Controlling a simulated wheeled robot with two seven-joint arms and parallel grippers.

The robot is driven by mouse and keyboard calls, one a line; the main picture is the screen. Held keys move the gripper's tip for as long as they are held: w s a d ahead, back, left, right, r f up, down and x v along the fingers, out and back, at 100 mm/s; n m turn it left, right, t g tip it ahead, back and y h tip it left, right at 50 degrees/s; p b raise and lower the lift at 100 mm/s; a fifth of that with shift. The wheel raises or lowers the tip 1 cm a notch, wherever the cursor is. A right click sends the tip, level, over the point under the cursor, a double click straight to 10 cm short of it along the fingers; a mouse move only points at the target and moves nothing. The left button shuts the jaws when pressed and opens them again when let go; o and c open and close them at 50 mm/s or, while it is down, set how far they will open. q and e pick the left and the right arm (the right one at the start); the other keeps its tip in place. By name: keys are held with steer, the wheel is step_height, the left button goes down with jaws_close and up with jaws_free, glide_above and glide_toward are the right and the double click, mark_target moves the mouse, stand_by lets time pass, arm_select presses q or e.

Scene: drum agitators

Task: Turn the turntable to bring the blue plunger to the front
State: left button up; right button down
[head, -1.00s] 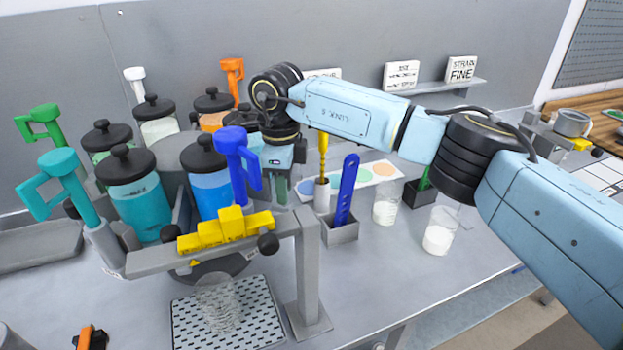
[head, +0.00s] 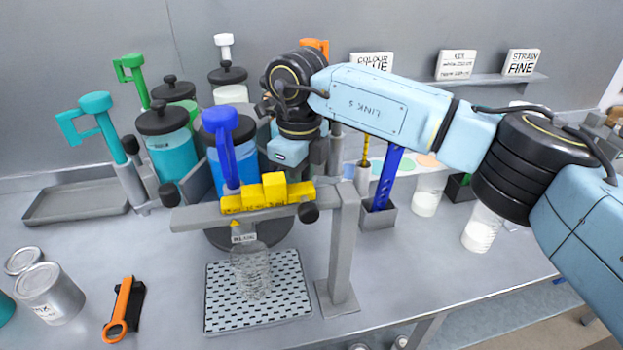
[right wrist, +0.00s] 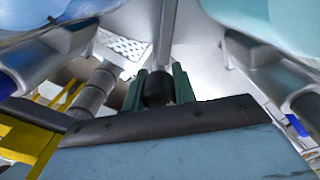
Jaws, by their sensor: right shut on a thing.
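The blue plunger (head: 225,140) stands upright on the front side of the turntable, just behind and left of the yellow stepped block (head: 268,194). The blue-filled jar (head: 240,172) is beside it, partly covered. The turntable's dark base (head: 220,238) shows below the crossbar. The teal plunger (head: 97,125) is at the left, the green one (head: 132,75) behind it, the white one (head: 224,45) at the back. The orange plunger (head: 316,45) is mostly hidden by my arm. In the right wrist view, my right gripper (right wrist: 158,90) is shut on a black knob (right wrist: 158,87) between jar holders. My left gripper is out of view.
A grey crossbar and post (head: 343,250) stand in front of the turntable. A clear cup (head: 252,270) stands on a perforated mat (head: 290,310). A blue tool in a holder (head: 378,217) and beakers (head: 482,228) stand to the right.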

steer(key=shift+s+a, duration=0.1)
stand_by(0.4)
steer(key=c, duration=1.1)
jaws_free()
steer(key=shift+r, duration=0.15)
step_height(320, 180, up, 13)
steer(key=shift+r+b, duration=0.1)
steer(key=shift+b, duration=0.3)
